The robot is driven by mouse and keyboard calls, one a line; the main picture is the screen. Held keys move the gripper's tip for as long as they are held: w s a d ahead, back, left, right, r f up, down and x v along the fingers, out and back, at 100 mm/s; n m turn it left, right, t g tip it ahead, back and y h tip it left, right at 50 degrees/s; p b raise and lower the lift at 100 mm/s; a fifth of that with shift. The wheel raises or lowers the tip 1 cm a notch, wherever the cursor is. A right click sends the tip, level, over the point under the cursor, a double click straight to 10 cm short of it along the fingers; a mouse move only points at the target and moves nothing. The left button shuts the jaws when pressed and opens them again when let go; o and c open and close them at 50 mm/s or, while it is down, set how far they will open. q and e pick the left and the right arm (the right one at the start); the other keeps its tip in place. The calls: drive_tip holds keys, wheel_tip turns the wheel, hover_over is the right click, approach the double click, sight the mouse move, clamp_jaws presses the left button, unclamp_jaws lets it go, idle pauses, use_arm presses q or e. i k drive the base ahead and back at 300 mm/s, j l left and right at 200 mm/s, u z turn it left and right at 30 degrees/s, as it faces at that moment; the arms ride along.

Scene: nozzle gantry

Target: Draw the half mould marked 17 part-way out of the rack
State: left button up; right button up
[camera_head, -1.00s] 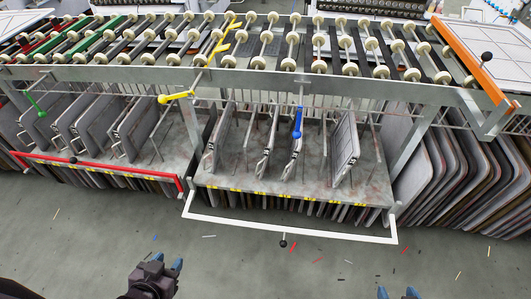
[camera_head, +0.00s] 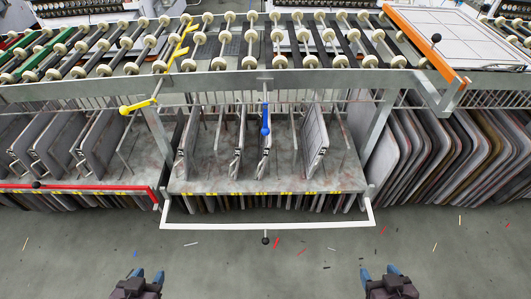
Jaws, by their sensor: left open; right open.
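Several grey half moulds stand upright in the rack's middle bay: one at the left (camera_head: 190,145), two thin ones near the centre (camera_head: 238,158) (camera_head: 264,160), and a broad one at the right (camera_head: 315,138). Yellow labels run along the front edge of the rack shelf (camera_head: 215,184); their numbers are too small to read, so I cannot tell which mould is 17. My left gripper (camera_head: 148,274) is open and empty, low over the floor left of the white bar. My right gripper (camera_head: 379,272) is open and empty, low at the right. Both are well short of the rack.
A white U-shaped bar (camera_head: 290,225) with a black knob juts out before the middle bay. A red bar (camera_head: 80,186) fronts the left bay. Blue (camera_head: 265,130) and yellow (camera_head: 137,105) handles hang above. More plates (camera_head: 430,150) lean at the right. The floor in front is open, with small scraps.

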sight(183, 152)
drive_tip(key=i+l+u, duration=0.15)
drive_tip(key=l+u, duration=0.2)
drive_tip(key=i+l+u, duration=0.1)
drive_tip(key=l+u, duration=0.55)
drive_tip(key=z, duration=1.95)
drive_tip(key=j, duration=0.4)
drive_tip(key=k+j, duration=0.15)
drive_tip(key=j, duration=0.25)
